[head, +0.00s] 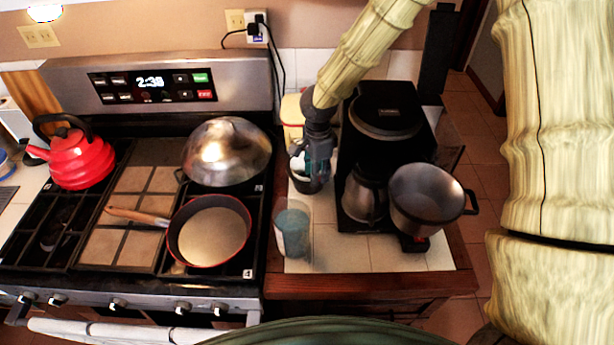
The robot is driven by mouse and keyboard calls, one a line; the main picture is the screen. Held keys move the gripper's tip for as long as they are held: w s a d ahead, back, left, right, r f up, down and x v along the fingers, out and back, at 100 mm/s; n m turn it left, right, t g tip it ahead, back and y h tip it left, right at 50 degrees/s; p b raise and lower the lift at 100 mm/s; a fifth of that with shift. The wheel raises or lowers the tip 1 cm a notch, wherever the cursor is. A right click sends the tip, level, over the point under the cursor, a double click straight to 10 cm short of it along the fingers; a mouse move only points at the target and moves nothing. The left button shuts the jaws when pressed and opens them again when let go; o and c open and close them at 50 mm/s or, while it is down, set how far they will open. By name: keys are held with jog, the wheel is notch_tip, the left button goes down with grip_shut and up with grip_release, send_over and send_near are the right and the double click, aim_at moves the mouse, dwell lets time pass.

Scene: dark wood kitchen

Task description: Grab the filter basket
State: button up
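The filter basket (428,198) looks like the wide grey metal cone with a black handle on its right side. It sits at the front right of the black coffee maker (385,115), beside the carafe (364,197), open side up. My gripper (316,160) points down to the left of the coffee maker, apart from the basket. It overlaps a small dark cup (307,184) with something white at its top. I cannot tell whether the gripper touches this cup. The fingertips are small and dark, so their opening is unclear.
A translucent bluish cup (292,232) stands on the tiled counter (380,255) in front of my gripper. A yellowish container (292,112) is behind. The stove at left holds a red kettle (80,158), a pan (209,232) and a metal dome (226,150). The front counter tiles are mostly clear.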

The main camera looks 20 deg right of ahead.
jog(key=shift+c, duration=0.4)
grip_shut()
jog(key=shift+r, duration=0.1)
